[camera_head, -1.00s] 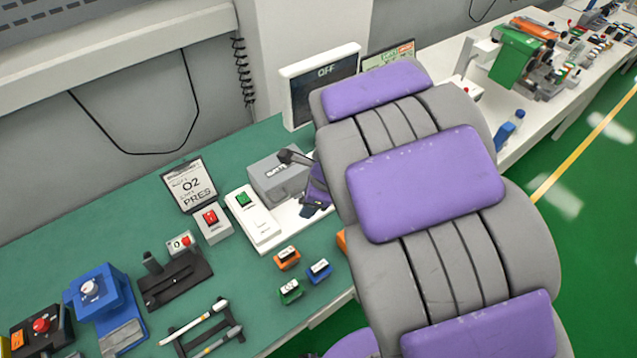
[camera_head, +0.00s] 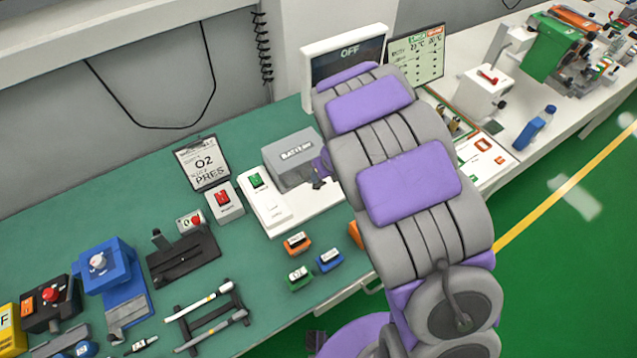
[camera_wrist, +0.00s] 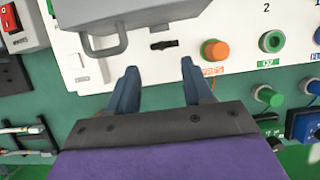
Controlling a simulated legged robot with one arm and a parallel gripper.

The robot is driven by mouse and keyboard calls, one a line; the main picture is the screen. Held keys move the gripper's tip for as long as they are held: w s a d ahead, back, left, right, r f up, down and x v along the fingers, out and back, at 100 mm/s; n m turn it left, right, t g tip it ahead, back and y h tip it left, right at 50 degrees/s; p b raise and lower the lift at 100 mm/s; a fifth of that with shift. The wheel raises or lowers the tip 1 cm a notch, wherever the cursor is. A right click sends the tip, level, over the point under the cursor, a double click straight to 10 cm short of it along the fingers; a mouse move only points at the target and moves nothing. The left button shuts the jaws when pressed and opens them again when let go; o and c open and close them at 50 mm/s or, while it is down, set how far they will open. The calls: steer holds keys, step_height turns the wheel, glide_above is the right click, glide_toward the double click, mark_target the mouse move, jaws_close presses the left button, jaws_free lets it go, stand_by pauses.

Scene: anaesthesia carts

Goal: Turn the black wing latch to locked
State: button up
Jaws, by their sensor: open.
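A small black wing-shaped piece (camera_wrist: 163,45), which looks like the latch, lies flat across the white panel (camera_wrist: 185,22) in the wrist view. My gripper (camera_wrist: 159,66) is open and empty, its blue-grey fingers apart, with the black piece just beyond the fingertips and between them. A grey box with a handle (camera_wrist: 97,45) is at the upper left of that view. In the head view the grey box (camera_head: 292,152), labelled BATT, sits on the white base (camera_head: 310,216). My arm hides most of the gripper and the area right of the box there.
A red rocker switch (camera_wrist: 10,18) is at far left. Small orange, green and blue blocks (camera_head: 329,259) stand before the white base. A monitor reading OFF (camera_head: 347,50) is behind.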

mark_target(319, 184)
steer(key=b+x, duration=0.2)
steer(key=x, duration=0.7)
steer(key=shift+w, duration=0.1)
steer(key=c, duration=0.8)
